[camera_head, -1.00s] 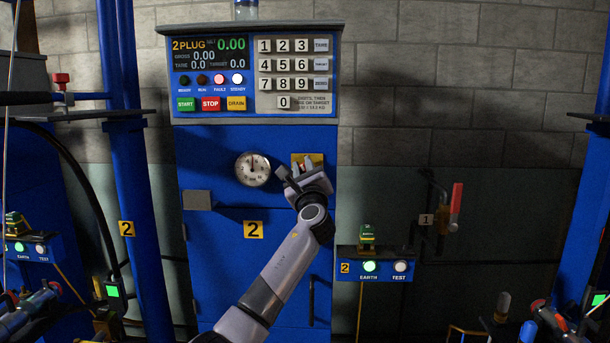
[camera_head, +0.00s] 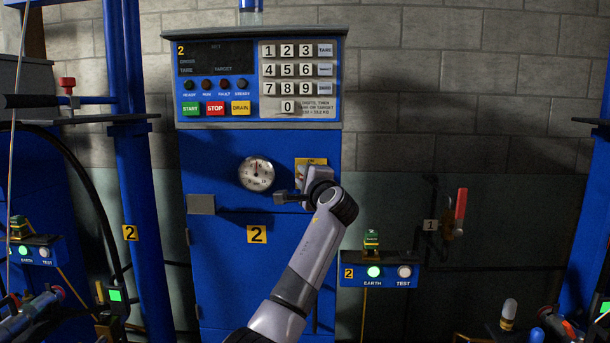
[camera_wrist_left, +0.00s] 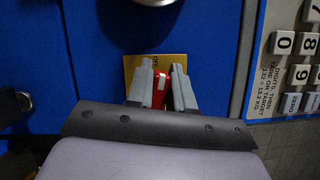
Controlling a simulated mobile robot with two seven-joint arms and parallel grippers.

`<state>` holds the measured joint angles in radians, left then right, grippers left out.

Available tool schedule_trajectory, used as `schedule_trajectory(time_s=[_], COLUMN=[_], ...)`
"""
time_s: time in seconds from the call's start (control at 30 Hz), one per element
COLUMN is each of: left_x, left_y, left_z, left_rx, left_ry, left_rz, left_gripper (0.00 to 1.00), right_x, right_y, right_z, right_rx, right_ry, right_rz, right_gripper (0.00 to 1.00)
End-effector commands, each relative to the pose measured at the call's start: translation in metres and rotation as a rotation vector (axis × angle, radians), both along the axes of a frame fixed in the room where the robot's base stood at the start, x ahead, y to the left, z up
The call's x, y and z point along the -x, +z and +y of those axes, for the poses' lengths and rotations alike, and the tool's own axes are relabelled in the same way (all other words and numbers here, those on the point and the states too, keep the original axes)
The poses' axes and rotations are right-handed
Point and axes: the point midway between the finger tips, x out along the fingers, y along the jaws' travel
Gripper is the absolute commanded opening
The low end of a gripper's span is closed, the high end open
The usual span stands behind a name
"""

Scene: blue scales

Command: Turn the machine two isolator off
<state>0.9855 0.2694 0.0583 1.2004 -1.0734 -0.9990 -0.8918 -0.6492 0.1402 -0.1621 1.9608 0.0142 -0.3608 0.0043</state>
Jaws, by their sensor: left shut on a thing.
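The machine two cabinet (camera_head: 225,250) is blue, with a yellow "2" label on its door. Its isolator has a yellow plate (camera_head: 303,165) beside the round gauge, mostly covered by my left gripper (camera_head: 300,197) in the head view. In the left wrist view the isolator's red handle (camera_wrist_left: 160,88) sits between the two grey fingers of my left gripper (camera_wrist_left: 163,80), which is shut on it. The word "OFF" shows on the yellow plate (camera_wrist_left: 130,66) there. The control panel's display (camera_head: 214,56) is dark and its lamps (camera_head: 216,85) are unlit. My right gripper is not in view.
A round gauge (camera_head: 256,173) and a grey box (camera_head: 201,204) are left of the isolator. The keypad (camera_head: 298,78) is above. An earth/test box (camera_head: 378,274) with a green lamp and a red lever (camera_head: 460,204) marked 1 are to the right.

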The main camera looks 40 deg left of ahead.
Motion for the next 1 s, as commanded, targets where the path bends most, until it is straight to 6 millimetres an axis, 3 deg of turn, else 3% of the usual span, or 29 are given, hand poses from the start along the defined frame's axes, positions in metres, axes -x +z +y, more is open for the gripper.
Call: schedule_trajectory(time_s=[0.4,0.93,0.97,1.0], left_x=[-0.0003,-0.0002,-0.0002,-0.0002], left_y=[-0.0033,-0.0040,-0.0040,-0.0040], left_z=[-0.0003,-0.0003,-0.0003,-0.0002], left_rx=[0.141,0.159,0.159,0.159], left_ry=[-0.001,-0.001,-0.001,-0.001], left_rz=[-0.115,-0.130,-0.130,-0.130], left_gripper=[0.00,0.00,0.25,0.38], right_x=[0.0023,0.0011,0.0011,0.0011], right_y=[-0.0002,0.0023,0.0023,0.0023], right_z=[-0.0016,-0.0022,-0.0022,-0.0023], right_rx=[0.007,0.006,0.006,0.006], right_ry=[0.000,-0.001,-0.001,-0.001], right_rz=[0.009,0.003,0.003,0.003], right_gripper=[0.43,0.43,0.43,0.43])
